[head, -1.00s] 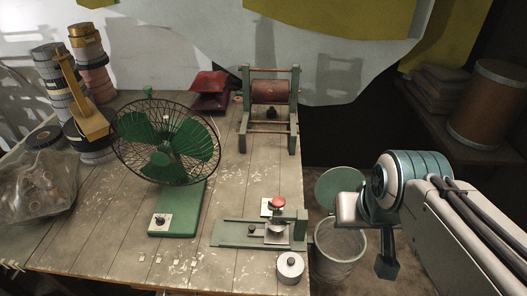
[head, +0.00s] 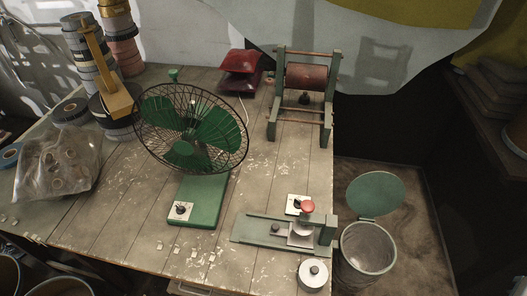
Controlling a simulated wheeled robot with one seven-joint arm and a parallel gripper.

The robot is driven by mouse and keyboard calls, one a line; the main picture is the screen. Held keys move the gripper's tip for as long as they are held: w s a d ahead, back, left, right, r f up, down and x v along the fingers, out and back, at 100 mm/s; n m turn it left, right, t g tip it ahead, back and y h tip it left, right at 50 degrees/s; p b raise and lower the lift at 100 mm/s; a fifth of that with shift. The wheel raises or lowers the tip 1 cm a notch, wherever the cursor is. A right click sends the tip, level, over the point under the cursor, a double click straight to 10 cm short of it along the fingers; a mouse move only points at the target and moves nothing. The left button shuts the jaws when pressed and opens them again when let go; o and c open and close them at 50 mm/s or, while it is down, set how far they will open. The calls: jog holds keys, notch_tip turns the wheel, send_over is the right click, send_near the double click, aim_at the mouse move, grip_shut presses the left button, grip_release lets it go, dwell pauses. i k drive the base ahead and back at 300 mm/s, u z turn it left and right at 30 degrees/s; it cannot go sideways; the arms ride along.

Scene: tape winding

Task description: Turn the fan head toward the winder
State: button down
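The green desk fan (head: 192,132) stands on the left half of the wooden table. Its round wire cage faces toward the front of the table, tilted a little upward. Its green base (head: 203,200) has a pale plate with a dark knob (head: 180,210). A green frame with a reddish-brown drum (head: 306,78) stands at the back right; I cannot tell which of the two is the winder. My gripper is not in view.
A red scale-like object (head: 241,70) stands behind the fan. Stacked tape rolls (head: 120,35) and a clear bag of rolls (head: 58,168) are on the left. A round metal tin (head: 313,274) sits at the front edge. A lidded bin (head: 368,248) stands right of the table.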

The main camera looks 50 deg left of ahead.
aim_at(216, 127)
jog(key=k, duration=0.4)
jog(key=u, duration=1.1)
jog(key=i, duration=0.5)
jog(key=u, duration=0.05)
